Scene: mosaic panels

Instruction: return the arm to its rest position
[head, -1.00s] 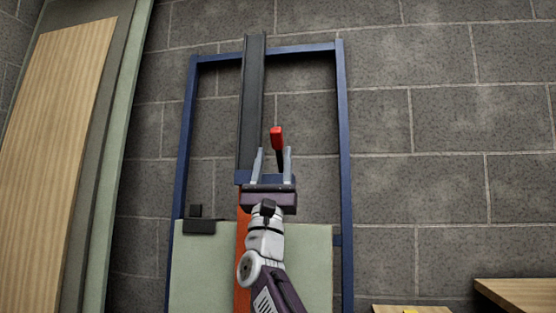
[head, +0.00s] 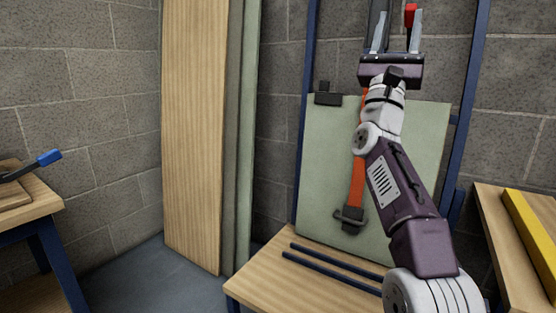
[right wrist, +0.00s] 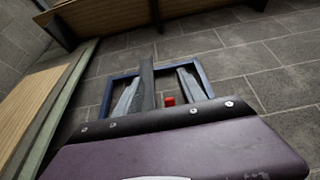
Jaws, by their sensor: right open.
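My right gripper (head: 399,20) is at the top of the head view, its arm raised in front of a blue upright frame (head: 470,75). Its two grey fingers are apart. A red-tipped handle (head: 411,14) shows between them in the picture; I cannot tell its depth, but nothing looks gripped. In the right wrist view the open fingers (right wrist: 158,95) flank a dark rail (right wrist: 147,82) and the red handle (right wrist: 169,101). My left gripper is not in view.
A pale green panel (head: 325,160) leans on the frame behind my arm, with an orange bar (head: 356,182) before it. A wooden bench (head: 265,275) stands below. Tall boards (head: 195,130) lean left. Side tables stand left (head: 30,205) and right (head: 500,225). Floor shows at lower left.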

